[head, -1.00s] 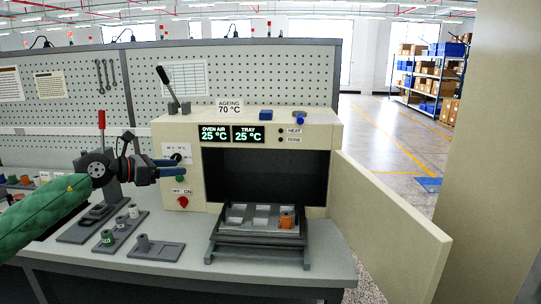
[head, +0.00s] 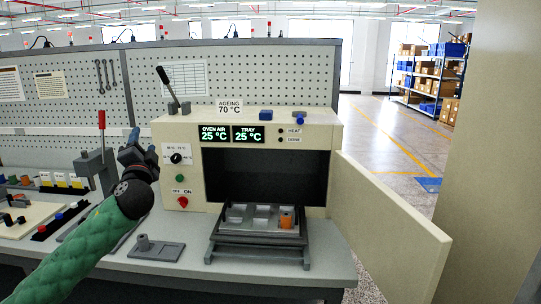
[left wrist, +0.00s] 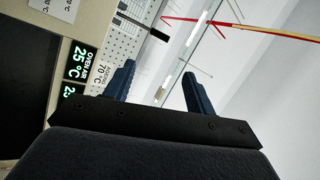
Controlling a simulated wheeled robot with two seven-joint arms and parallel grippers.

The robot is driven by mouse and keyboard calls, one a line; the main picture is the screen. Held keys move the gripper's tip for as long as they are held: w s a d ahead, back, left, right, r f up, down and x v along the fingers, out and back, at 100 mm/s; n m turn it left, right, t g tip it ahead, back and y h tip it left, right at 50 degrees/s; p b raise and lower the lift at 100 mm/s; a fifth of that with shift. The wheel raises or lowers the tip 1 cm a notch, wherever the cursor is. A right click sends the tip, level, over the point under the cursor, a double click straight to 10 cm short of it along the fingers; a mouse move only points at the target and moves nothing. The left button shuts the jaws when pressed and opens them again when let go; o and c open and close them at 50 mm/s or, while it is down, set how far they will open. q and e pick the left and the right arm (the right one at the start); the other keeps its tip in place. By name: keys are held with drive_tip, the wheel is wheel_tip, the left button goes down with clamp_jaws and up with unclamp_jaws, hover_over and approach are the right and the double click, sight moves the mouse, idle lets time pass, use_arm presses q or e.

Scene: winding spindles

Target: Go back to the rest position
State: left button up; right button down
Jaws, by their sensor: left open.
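My left gripper (head: 142,146) is raised in front of the bench, left of the ageing oven. In the left wrist view its two blue fingers (left wrist: 158,88) stand apart with nothing between them. The beige oven (head: 320,133) has its door (head: 395,235) swung open to the right. Its displays read 25 °C for oven air and tray. A tray (head: 262,232) with several pale pieces and one orange spindle (head: 287,217) sits on a dark stand in front of the opening. My right gripper is not in view.
A grey plate with a peg (head: 155,249) lies on the bench left of the oven. A red-handled lever press (head: 102,150) and a board with small parts (head: 25,215) stand at the left. A beige post (head: 495,150) rises at the right.

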use_arm(q)
drive_tip(key=s+d+f+n+g, duration=0.1)
drive_tip(key=s+f+n+g, duration=0.2)
drive_tip(key=f, duration=0.7)
drive_tip(key=s+d+f+n+g, duration=0.2)
drive_tip(key=f+g, duration=0.3)
drive_tip(key=f, duration=0.6)
drive_tip(key=s+d+f+n+g+h, duration=0.1)
drive_tip(key=s+d+f+g+h, duration=0.3)
drive_tip(key=s+f, duration=0.6)
drive_tip(key=s+d+f+g+h, duration=0.15)
drive_tip(key=s+d+f, duration=0.5)
drive_tip(key=f, duration=0.85)
drive_tip(key=s+d+f+g, duration=0.1)
drive_tip(key=s+f+g, duration=0.1)
drive_tip(key=s+f, duration=0.4)
drive_tip(key=s+d+f+n+g, duration=0.1)
drive_tip(key=s+f, duration=0.5)
drive_tip(key=s, duration=0.7)
drive_tip(key=s+d+f+n+g+h, duration=0.1)
drive_tip(key=s+d+f+g, duration=0.2)
drive_tip(key=s+f, duration=0.4)
drive_tip(key=shift+s+d+g, duration=0.15)
drive_tip(key=shift+s+g, duration=0.3)
drive_tip(key=shift+s, duration=0.75)
